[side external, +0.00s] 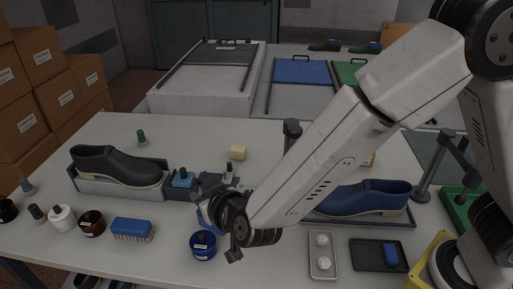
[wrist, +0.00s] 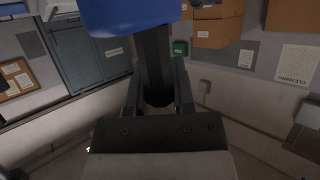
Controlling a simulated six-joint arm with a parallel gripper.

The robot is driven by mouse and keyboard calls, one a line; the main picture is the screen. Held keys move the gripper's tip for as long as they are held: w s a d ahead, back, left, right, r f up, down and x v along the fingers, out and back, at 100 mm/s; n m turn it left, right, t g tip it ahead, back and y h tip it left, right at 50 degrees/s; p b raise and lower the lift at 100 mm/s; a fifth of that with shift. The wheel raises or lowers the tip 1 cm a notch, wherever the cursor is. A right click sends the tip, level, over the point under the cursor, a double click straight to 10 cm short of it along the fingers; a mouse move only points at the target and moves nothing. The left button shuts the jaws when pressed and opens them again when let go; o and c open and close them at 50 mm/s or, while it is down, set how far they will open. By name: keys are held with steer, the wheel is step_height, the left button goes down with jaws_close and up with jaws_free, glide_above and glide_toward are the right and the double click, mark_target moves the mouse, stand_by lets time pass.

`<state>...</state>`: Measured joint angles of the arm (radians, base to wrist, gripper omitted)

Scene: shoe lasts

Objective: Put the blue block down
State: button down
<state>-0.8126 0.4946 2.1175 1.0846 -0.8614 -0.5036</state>
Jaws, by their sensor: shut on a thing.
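My gripper (side external: 222,212) is low over the middle of the table in the side view, pointing left and partly hidden by its own wrist. In the wrist view my gripper (wrist: 157,98) is shut on a dark stem below a blue body, which I take to be the blue block (wrist: 130,18); the top of the frame cuts it off. A small part of the held blue block (side external: 205,218) shows beside the jaws in the side view, mostly hidden. Whether it touches the table cannot be told.
A blue jar (side external: 203,248) stands close in front of the gripper. A blue brush (side external: 132,229) and several jars are further left. A black shoe (side external: 117,164) lies behind them, a blue shoe (side external: 365,197) to the right. A dark tray (side external: 365,257) holds a small blue piece (side external: 391,253).

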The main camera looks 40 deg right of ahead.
steer(key=w+a+f, duration=0.6)
steer(key=w+f, duration=0.3)
steer(key=w, duration=0.3)
steer(key=shift+f, duration=0.15)
stand_by(0.3)
steer(key=shift+w+a+f, duration=0.1)
steer(key=shift+f, duration=0.8)
steer(key=shift+w+a+f, duration=0.1)
steer(key=shift+f, duration=0.8)
steer(key=shift+f, duration=0.1)
steer(key=shift+c, duration=2.3)
jaws_free()
steer(key=shift+f, duration=0.1)
